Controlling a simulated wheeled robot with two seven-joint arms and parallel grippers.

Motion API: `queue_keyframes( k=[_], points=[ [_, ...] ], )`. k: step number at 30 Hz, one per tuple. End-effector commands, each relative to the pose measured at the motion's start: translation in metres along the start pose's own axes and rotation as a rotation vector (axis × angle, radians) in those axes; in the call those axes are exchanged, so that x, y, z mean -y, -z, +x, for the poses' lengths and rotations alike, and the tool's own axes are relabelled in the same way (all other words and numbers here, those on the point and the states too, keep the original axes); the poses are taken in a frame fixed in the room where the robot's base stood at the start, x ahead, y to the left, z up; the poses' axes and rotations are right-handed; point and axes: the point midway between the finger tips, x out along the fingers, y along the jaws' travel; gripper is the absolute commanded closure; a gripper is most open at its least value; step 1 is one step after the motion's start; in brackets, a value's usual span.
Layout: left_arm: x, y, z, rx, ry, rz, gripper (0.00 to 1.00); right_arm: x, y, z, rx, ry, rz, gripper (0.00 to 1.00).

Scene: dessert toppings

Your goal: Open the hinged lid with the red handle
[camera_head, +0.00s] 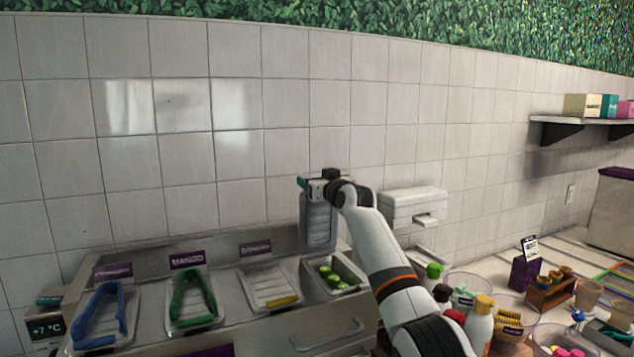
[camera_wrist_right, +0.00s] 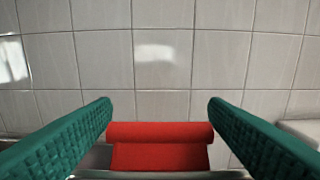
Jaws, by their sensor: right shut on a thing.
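The hinged lid (camera_head: 318,228) stands raised, about upright, at the back of a bin of green fruit pieces (camera_head: 334,276). Its red handle (camera_wrist_right: 160,146) lies between the green fingers of my right gripper (camera_wrist_right: 160,108) in the right wrist view. In the head view my right gripper (camera_head: 312,184) is at the lid's top edge, shut on the handle, which it hides there. My left gripper is not in view.
Three more lids lie left of the bin, with blue tongs (camera_head: 103,310), green tongs (camera_head: 190,298) and a yellow strip (camera_head: 282,301) on them. A tiled wall (camera_head: 230,110) is close behind. Bottles (camera_head: 479,322) and bowls crowd the right, beside my right arm.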

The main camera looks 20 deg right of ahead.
Motion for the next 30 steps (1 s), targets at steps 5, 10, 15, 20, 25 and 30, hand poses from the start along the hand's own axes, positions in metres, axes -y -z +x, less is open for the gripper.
queue_keyframes(
  k=[5, 10, 15, 20, 25, 30],
  points=[
    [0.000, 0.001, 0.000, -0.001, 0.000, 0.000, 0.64, 0.001, -0.006, -0.001, 0.013, 0.001, 0.000, 0.25],
    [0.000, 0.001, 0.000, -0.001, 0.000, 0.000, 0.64, 0.000, -0.004, -0.001, 0.008, 0.001, 0.000, 0.10],
    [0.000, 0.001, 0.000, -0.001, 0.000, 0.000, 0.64, 0.000, -0.002, 0.000, 0.004, 0.000, 0.000, 0.10],
    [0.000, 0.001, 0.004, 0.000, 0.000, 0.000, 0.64, 0.000, 0.000, -0.004, 0.005, -0.001, -0.001, 0.10],
    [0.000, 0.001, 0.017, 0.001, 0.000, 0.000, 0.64, 0.000, 0.003, -0.020, 0.006, -0.001, -0.001, 0.10],
    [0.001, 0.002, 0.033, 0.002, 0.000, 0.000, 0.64, 0.000, 0.003, -0.045, 0.007, 0.000, -0.002, 0.10]
  ],
)
